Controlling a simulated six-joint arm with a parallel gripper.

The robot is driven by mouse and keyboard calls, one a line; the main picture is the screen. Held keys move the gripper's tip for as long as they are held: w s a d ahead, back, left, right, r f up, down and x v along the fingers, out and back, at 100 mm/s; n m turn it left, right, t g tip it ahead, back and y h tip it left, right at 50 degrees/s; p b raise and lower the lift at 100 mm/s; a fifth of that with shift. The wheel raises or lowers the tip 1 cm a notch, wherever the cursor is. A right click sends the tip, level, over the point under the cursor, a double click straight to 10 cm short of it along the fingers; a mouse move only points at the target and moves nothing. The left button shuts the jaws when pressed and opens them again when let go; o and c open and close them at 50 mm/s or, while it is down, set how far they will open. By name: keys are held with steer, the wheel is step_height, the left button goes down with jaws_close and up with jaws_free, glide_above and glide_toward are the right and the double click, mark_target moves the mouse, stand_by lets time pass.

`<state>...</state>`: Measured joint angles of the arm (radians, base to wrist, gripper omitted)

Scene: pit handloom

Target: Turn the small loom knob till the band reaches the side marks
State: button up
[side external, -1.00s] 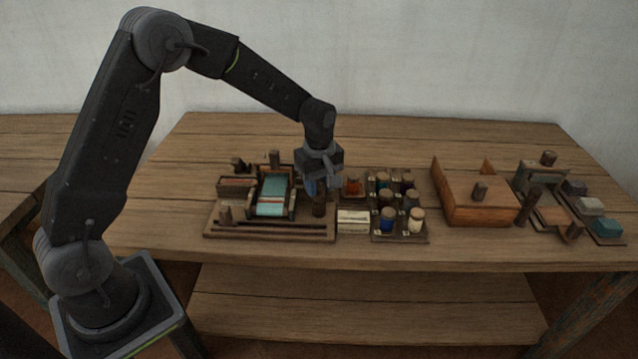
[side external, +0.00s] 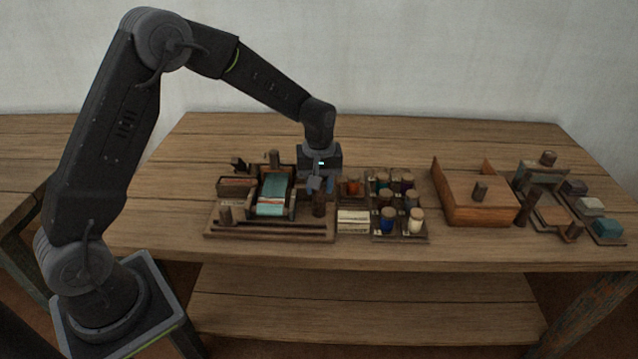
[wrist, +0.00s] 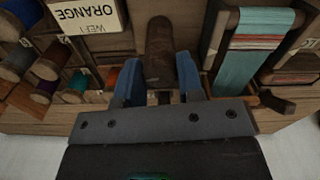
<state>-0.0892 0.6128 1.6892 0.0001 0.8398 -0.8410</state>
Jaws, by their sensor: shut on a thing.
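The small loom (side external: 248,233) stands on the table with teal cloth (side external: 273,186) stretched over its frame. An orange-red and pale striped band (wrist: 257,42) crosses the cloth in the wrist view. It also shows near the cloth's front end in the side view. The round brown knob (wrist: 159,55) stands upright at the loom's right side and also shows in the side view (side external: 319,205). My gripper (side external: 321,188) points down over it, its blue fingers (wrist: 158,72) shut on either side of the knob.
An ORANGE weft label block (side external: 353,222) and a rack of thread spools (side external: 400,237) stand close to the right of the knob. Farther right are a wooden box (side external: 468,205) and a second wooden device (side external: 545,195). The table front is clear.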

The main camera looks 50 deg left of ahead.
steer(key=o, duration=0.9)
steer(key=shift+r, duration=6.95)
steer(key=s+d+r+m+t, duration=0.3)
steer(key=s+r+m, duration=0.3)
steer(key=s, duration=0.6)
steer(key=s+m+t, duration=0.1)
steer(key=s, duration=0.3)
steer(key=s+m, duration=0.2)
steer(key=s, duration=0.3)
steer(key=s+d+m+t, duration=0.1)
steer(key=s, duration=0.4)
steer(key=shift+s+d+f+m+t, duration=0.1)
steer(key=shift+s+f+m+t, duration=0.1)
steer(key=shift+f+m+t, duration=0.15)
